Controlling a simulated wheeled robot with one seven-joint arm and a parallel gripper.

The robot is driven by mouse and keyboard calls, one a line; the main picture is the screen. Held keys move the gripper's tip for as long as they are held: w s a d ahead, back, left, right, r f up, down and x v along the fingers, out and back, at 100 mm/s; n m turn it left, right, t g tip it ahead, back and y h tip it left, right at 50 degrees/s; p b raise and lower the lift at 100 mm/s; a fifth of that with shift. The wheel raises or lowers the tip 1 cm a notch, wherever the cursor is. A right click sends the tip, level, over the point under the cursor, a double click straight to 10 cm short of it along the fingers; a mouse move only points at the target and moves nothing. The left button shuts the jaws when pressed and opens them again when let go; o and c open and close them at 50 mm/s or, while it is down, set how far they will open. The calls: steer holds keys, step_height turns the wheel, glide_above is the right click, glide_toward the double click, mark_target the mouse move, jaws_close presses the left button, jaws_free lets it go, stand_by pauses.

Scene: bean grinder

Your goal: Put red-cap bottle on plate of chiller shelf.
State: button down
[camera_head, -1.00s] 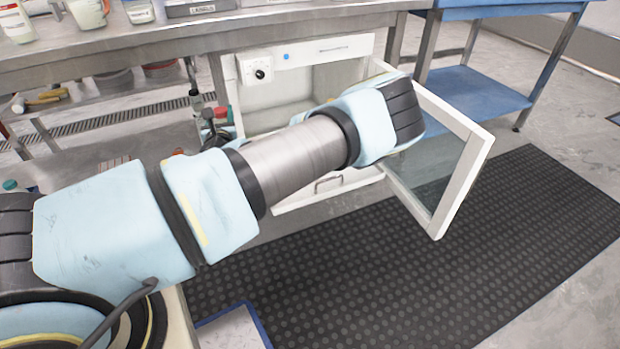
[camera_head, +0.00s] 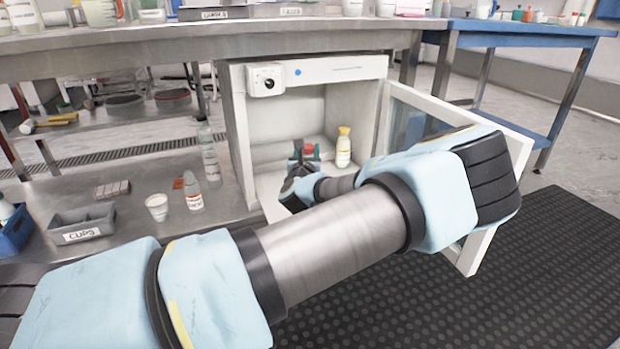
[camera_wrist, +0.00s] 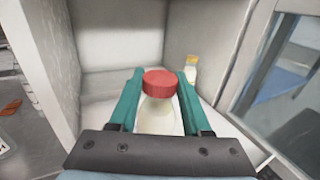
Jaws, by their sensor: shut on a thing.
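The red-cap bottle (camera_wrist: 158,117), pale with a red lid, is upright between the teal fingers of my gripper (camera_wrist: 160,100), which is shut on it. In the head view my gripper (camera_head: 308,156) is at the open front of the white chiller (camera_head: 237,125), with the red cap just showing. The chiller's interior floor (camera_head: 270,188) is pale and partly hidden by my arm. I cannot make out a plate clearly, nor whether the bottle's base touches anything.
A yellow-cap bottle (camera_head: 343,150) stands inside the chiller at the right; it also shows in the wrist view (camera_wrist: 191,68). The glass door (camera_head: 480,250) is swung open to the right, with my arm close to it. A white cup (camera_head: 157,207) and bottles stand on the lower shelf at left.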

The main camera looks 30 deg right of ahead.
step_height(320, 180, down, 6)
steer(key=shift+r+b, duration=0.1)
steer(key=shift+b, duration=0.8)
steer(key=shift+c, duration=1.8)
jaws_free()
